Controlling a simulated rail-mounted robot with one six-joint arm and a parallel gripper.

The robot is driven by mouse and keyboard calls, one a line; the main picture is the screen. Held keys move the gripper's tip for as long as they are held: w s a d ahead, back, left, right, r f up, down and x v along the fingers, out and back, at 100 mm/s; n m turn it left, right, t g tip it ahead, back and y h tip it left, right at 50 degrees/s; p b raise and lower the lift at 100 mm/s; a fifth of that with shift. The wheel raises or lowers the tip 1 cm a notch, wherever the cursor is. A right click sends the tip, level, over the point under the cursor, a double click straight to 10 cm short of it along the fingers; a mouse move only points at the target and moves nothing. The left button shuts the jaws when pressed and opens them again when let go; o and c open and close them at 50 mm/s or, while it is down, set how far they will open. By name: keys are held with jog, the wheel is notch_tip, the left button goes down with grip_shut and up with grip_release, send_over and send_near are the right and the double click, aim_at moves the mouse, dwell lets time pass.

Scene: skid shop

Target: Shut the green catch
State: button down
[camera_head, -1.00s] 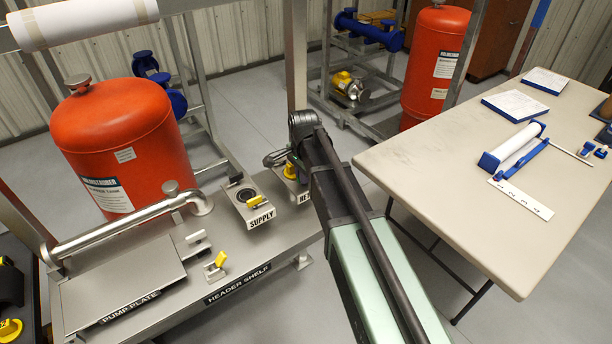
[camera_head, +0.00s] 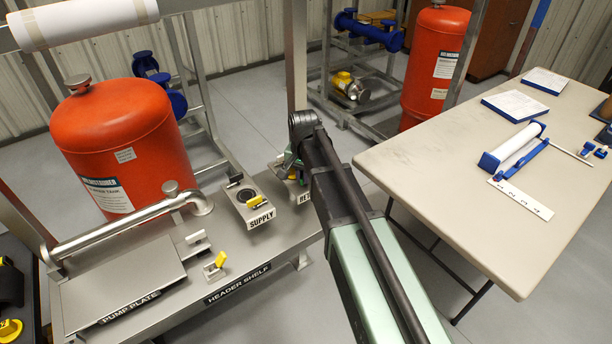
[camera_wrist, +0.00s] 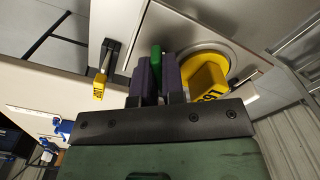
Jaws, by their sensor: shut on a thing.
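The green catch (camera_wrist: 156,54) shows in the wrist view as a green tip between the two dark fingers of my gripper (camera_wrist: 157,72). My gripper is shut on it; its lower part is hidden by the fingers. In the head view my gripper (camera_head: 291,163) is over the block with the partly covered RE... label (camera_head: 304,197), and my arm hides much of this block. Beside the fingers in the wrist view is a round opening with a yellow tagged part (camera_wrist: 208,76).
The SUPPLY block (camera_head: 262,217) stands left of my gripper, with a yellow lever (camera_head: 255,201). A yellow-handled catch (camera_head: 216,263) sits on the header shelf (camera_head: 240,272). An orange tank (camera_head: 120,135) stands behind. A table (camera_head: 430,160) is at the right.

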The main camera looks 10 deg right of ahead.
jog(key=n, duration=0.5)
jog(key=shift+n, duration=0.9)
jog(key=n, duration=0.4)
jog(key=c, duration=1.2)
grip_release()
notch_tip(320, 180, up, 7)
jog(key=p, duration=0.7)
jog(key=shift+r, duration=0.1)
